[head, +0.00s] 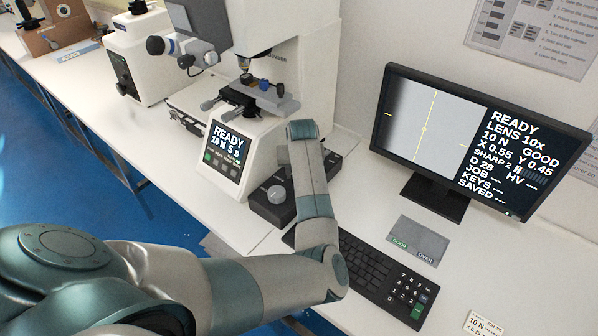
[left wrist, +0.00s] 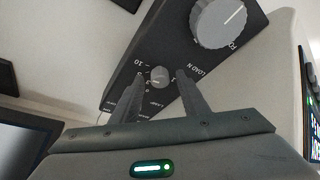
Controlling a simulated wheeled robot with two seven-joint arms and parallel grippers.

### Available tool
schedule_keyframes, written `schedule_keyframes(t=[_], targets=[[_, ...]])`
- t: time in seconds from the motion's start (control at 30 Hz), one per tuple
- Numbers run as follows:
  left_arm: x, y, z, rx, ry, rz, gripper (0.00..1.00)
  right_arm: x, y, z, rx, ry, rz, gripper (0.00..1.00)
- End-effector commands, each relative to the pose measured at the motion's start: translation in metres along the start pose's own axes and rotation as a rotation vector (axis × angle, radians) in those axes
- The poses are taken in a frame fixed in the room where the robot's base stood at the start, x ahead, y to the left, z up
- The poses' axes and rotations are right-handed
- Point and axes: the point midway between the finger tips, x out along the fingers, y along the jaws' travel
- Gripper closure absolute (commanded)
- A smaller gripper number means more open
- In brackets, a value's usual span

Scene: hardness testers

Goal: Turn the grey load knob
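The grey load knob (left wrist: 158,75) is a small round knob on a dark control box (left wrist: 126,88), beside the printed "LOAD N" and a number scale. In the left wrist view my left gripper (left wrist: 160,76) is open, with one finger on each side of this knob. Gaps show between the knob and both fingers; whether the tips reach down to its height I cannot tell. In the head view my left arm covers the load knob and the gripper. My right gripper is in neither view.
A larger grey knob (left wrist: 218,20) is on the same box; it shows in the head view (head: 276,194) too. The hardness tester (head: 240,135) stands behind the box. A monitor (head: 470,140), keyboard (head: 370,265) and grey GOOD/OVER pad (head: 418,240) are to the right.

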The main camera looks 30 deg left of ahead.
Motion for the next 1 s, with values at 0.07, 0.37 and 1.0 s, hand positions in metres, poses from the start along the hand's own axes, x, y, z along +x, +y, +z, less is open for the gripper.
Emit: schedule_keyframes(t=[0.07,0.37,1.0], targets=[[0.000,0.000,0.000,0.000,0.000,0.000,0.59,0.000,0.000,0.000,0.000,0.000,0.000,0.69],[-0.006,0.000,0.000,-0.001,0.000,0.000,0.59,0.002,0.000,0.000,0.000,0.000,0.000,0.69],[-0.112,0.001,0.000,-0.002,0.004,0.002,0.59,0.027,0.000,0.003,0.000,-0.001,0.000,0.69]])
